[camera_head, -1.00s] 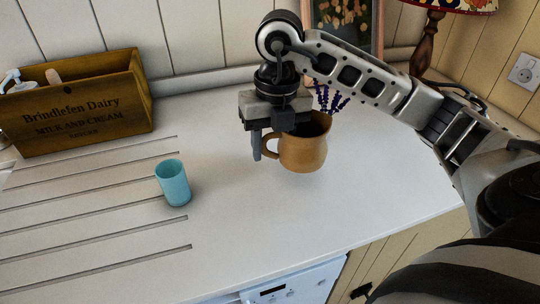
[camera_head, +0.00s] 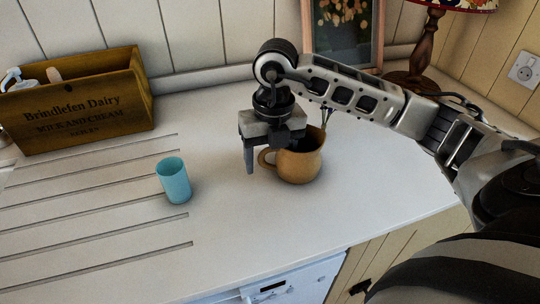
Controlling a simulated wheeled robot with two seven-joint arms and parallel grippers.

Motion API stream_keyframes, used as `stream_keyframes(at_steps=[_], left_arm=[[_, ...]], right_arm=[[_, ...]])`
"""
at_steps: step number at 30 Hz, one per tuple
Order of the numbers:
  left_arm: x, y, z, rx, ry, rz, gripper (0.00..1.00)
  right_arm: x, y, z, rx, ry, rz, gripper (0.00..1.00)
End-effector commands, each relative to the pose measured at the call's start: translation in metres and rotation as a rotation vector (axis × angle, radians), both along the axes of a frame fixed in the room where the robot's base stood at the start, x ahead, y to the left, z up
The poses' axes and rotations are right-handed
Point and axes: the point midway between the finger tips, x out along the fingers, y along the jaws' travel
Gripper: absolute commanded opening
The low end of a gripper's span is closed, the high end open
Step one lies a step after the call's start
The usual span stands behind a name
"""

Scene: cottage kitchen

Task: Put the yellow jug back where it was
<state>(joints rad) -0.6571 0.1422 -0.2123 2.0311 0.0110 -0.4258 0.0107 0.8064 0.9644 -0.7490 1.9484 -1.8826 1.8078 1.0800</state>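The yellow jug (camera_head: 303,165), a brownish-yellow round jug with a handle on its left, appears to stand upright on the white worktop right of centre. My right gripper (camera_head: 267,158) is over the jug's handle side, pointing down. Its fingers look spread, with one dark finger left of the handle and apart from it. The other finger is partly hidden near the rim. Part of the jug's mouth is hidden by the gripper. My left gripper is not in view.
A turquoise cup (camera_head: 174,181) stands left on the grooved worktop (camera_head: 225,215). A wooden dairy crate (camera_head: 85,108) is at the back left. A picture frame (camera_head: 345,30) and lamp (camera_head: 428,45) stand behind my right arm. The worktop's front edge is near; the area before the jug is clear.

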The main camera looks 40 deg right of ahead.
Motion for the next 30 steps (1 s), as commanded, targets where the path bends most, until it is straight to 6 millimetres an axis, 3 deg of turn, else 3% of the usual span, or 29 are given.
stream_keyframes(at_steps=[9, 21, 25, 30], left_arm=[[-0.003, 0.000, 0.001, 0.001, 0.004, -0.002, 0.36], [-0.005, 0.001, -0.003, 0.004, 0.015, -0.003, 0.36], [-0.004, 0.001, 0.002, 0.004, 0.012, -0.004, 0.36], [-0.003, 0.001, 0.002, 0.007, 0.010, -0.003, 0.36]], right_arm=[[0.001, 0.000, 0.012, 0.002, -0.004, 0.000, 0.64], [0.000, -0.004, 0.096, 0.000, -0.006, -0.001, 0.64], [-0.001, -0.005, 0.115, -0.001, -0.004, 0.000, 0.64], [-0.002, -0.006, 0.124, 0.000, 0.000, 0.000, 0.64]])
